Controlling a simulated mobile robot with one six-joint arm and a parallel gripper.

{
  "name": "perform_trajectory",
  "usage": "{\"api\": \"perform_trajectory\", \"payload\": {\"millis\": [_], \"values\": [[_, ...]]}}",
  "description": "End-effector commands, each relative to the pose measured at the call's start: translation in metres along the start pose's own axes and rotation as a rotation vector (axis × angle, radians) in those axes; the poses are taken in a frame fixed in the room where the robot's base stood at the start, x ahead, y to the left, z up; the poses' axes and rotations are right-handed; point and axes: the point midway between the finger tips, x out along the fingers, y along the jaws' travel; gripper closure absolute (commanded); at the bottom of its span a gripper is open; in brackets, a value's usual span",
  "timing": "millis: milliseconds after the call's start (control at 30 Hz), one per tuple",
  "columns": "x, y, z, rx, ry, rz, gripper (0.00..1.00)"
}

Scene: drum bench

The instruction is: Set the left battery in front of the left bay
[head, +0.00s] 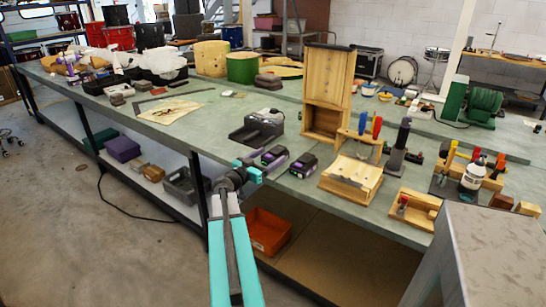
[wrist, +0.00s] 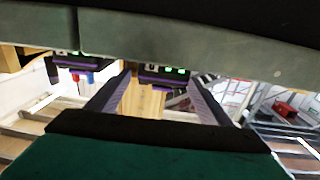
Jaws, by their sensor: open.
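The left battery (head: 273,156), black and purple, lies on the bench near its front edge. The right battery (head: 303,165) lies just to its right, a small gap apart. The grey charger (head: 265,121) stands behind them to the left; its dark bays are too small to tell apart clearly. My gripper (head: 255,169) is open at the bench edge, just in front of the left battery. In the wrist view, which looks upside down, a battery (wrist: 164,75) shows ahead between my open fingers (wrist: 158,98), and another battery (wrist: 77,62) shows left of them. No grip shows.
A tall wooden cabinet (head: 327,95) stands behind the batteries. An orange bin (head: 268,231) sits below on the lower shelf.

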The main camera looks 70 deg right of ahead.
Motion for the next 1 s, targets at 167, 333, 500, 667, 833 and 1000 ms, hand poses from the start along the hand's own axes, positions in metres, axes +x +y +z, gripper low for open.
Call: {"api": "perform_trajectory", "payload": {"millis": [167,333,500,667,833,1000], "values": [[-0.027,0.002,0.001,0.0,0.0,-0.002,0.27],[-0.053,0.002,0.001,0.001,0.001,-0.002,0.27],[-0.075,0.002,0.001,0.0,0.0,-0.002,0.27],[-0.088,0.001,0.0,0.0,0.0,-0.001,0.27],[-0.092,0.001,0.0,0.0,0.0,0.0,0.27],[-0.092,0.001,0.0,0.0,0.0,0.001,0.27]]}}
